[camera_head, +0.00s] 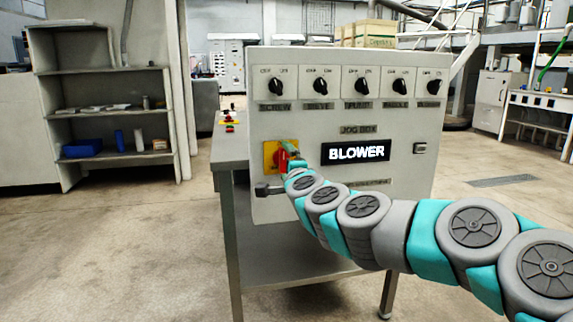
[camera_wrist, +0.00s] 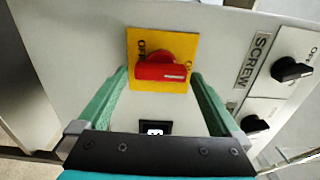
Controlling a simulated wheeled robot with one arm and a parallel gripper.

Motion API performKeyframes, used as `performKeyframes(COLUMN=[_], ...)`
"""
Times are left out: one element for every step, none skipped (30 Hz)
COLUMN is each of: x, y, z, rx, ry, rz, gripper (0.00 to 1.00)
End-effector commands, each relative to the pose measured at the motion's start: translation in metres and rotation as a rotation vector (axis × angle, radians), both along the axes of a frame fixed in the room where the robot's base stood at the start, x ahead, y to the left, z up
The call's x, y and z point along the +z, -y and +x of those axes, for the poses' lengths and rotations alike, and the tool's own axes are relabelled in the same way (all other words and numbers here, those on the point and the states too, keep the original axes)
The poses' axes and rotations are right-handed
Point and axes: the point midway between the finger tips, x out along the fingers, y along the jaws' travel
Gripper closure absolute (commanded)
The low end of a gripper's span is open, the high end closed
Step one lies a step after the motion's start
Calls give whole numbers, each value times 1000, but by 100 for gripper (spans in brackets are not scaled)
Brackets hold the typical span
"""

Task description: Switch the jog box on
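The jog box (camera_head: 395,168) is a pale grey panel on a metal stand, with a lit display (camera_head: 356,151) reading "BLOWER". Its red rotary switch (camera_head: 281,158) sits on a yellow plate (camera_head: 269,150) at the left of the panel. In the wrist view, the red switch handle (camera_wrist: 161,71) lies crosswise on the yellow plate (camera_wrist: 160,40), with "OFF" printed at the plate's left. My gripper (camera_head: 288,155) is at the switch. Its green fingers (camera_wrist: 160,76) stand open on either side of the handle, with narrow gaps. In the head view my gripper partly hides the switch.
Several black knobs (camera_head: 321,86) line the panel's top; one by the "SCREW" label (camera_wrist: 293,69) shows close to my gripper in the wrist view. A dark handle (camera_head: 268,190) juts out at the lower left. Shelves (camera_head: 105,110) stand at left; open floor lies around.

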Motion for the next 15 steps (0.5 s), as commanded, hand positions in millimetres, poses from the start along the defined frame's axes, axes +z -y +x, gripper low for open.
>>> performKeyframes(x=[0, 0, 0, 0, 0, 0, 1, 1, 1, 1, 0, 0, 0, 0, 0], y=[0, 0, 0, 0, 0, 1, 1, 2, 3, 4, 5, 5, 6, 8, 10], z=[0, 0, 0, 0, 0, -1, -2, -4, -7, -9, -13, -18, -22, -26, -32], rx=[0, 0, 0, 0, 0, 0, 0, -1, -1, -2, -1, 0, 1, 1, 0], ry=[0, 0, 0, 0, 0, 1, 1, 1, 1, 1, 1, -1, -1, -1, 0], rz=[0, -1, -1, -1, -1, -1, -1, -1, 0, 0, 0, -1, -1, -1, -1], gripper=[0, 0, 0, 0, 0, 0, 0, 0, 0, 0, 0, 0, 0, 0, 0])
